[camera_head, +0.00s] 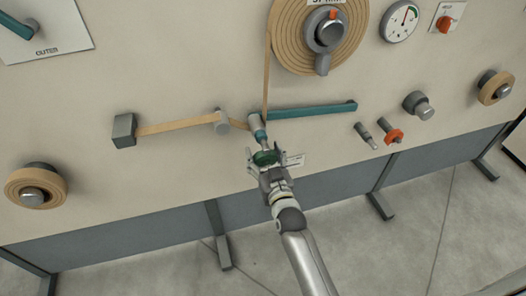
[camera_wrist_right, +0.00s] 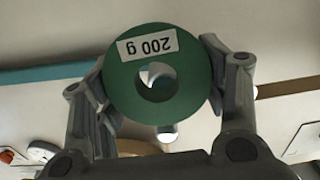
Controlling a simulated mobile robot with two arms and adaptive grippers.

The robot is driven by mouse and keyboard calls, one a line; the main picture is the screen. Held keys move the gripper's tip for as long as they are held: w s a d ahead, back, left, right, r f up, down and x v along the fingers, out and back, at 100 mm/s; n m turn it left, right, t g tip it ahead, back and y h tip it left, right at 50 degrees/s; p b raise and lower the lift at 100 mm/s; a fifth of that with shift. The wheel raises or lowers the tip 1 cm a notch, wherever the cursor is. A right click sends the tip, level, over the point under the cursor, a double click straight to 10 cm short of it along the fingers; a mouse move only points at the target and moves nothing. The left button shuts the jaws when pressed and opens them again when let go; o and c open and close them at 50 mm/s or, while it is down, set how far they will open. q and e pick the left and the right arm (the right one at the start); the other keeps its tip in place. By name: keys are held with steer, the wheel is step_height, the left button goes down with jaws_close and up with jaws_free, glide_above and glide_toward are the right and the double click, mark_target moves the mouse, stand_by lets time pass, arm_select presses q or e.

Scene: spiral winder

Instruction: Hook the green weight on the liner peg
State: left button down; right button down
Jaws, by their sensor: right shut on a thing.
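The green weight (camera_head: 265,158) is a flat ring held in my right gripper (camera_head: 267,163), below the left end of a teal bar (camera_head: 310,111). In the right wrist view the green weight (camera_wrist_right: 122,88) faces me with an upside-down "200 g" label, a finger on each side. A pale rounded end (camera_wrist_right: 158,73) shows through its hole. A grey cylinder with a teal band (camera_head: 257,130) stands just above the weight in the head view. I cannot tell which peg is the liner peg, or whether the weight touches one. My left gripper is not in view.
A tan strip (camera_head: 175,126) runs from a grey block (camera_head: 124,130) past a roller (camera_head: 221,121) toward the large spiral roll (camera_head: 290,35). To the right are a bare peg (camera_head: 365,135), a peg with an orange ring (camera_head: 393,136) and a grey knob (camera_head: 418,105).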

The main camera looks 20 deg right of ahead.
steer(key=s+r+p, duration=0.1)
steer(key=s+p, duration=0.3)
steer(key=s, duration=1.1)
steer(key=shift+s+d+p, duration=0.2)
steer(key=shift+d+p, duration=0.1)
steer(key=shift+p, duration=0.1)
steer(key=shift+r, duration=0.15)
